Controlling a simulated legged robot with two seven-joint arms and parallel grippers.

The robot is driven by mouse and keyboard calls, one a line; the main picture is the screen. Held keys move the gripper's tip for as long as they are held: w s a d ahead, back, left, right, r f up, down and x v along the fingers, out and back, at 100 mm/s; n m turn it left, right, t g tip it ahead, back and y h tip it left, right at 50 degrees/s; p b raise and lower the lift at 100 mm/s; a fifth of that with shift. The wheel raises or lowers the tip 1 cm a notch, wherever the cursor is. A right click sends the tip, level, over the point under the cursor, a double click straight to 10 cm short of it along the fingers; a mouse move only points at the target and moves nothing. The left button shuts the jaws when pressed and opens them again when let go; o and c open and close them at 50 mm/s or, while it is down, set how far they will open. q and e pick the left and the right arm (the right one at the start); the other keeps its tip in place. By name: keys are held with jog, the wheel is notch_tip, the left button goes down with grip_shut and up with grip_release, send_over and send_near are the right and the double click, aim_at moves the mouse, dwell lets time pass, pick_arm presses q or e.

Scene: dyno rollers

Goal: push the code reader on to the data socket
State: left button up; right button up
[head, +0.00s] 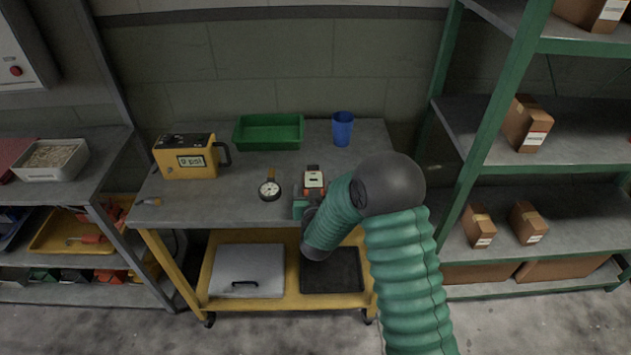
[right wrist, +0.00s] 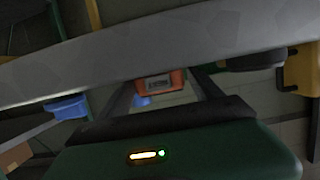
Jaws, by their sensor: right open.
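A small red-orange device with a pale face (head: 313,180), which looks like the code reader, sits on the grey workbench near its front edge. My right gripper (head: 303,206) is at the bench's front edge, just on the near side of this device. In the right wrist view the red-orange device (right wrist: 160,80) shows between the two spread fingers. The gripper is open, and I cannot tell whether a finger touches the device. I cannot make out the data socket for certain. My left gripper is not in view.
A round dial gauge (head: 269,189) lies left of the device. A yellow box with a handle (head: 186,157), a green tray (head: 268,132) and a blue cup (head: 342,129) stand farther back. A yellow cart (head: 222,305) is below the bench. Green-framed shelves (head: 497,110) stand to the right.

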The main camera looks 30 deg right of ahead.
jog(key=c, duration=1.3)
jog(key=shift+r+p, duration=2.45)
jog(key=shift+r, duration=0.6)
jog(key=shift+c, duration=0.2)
jog(key=shift+f, duration=0.1)
